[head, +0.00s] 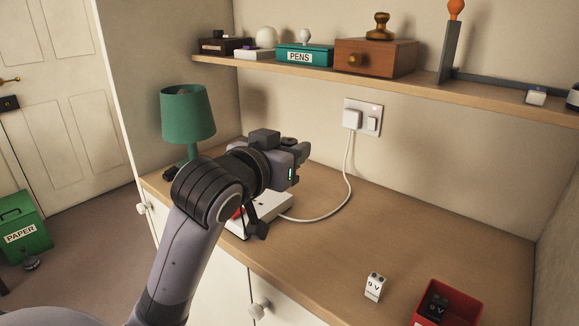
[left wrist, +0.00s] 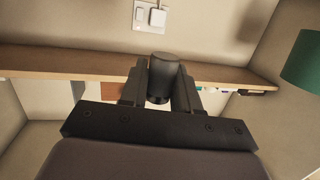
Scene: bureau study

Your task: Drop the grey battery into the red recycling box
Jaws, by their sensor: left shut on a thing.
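My left gripper (head: 302,152) is raised above the desk, left of centre in the head view. In the left wrist view its fingers (left wrist: 160,88) are shut on a dark grey cylinder (left wrist: 161,76), which looks like the grey battery. The head view does not show that cylinder clearly. The red recycling box (head: 465,300) stands on the desk at the lower right, well apart from the gripper. A black 9 V battery (head: 437,306) lies in it. My right gripper is not in view.
A white device (head: 270,205) with a cable (head: 345,185) sits partly behind my arm. A green lamp (head: 188,112) stands at the desk's left. A loaded shelf (head: 480,92) overhangs the back. The middle desk is clear.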

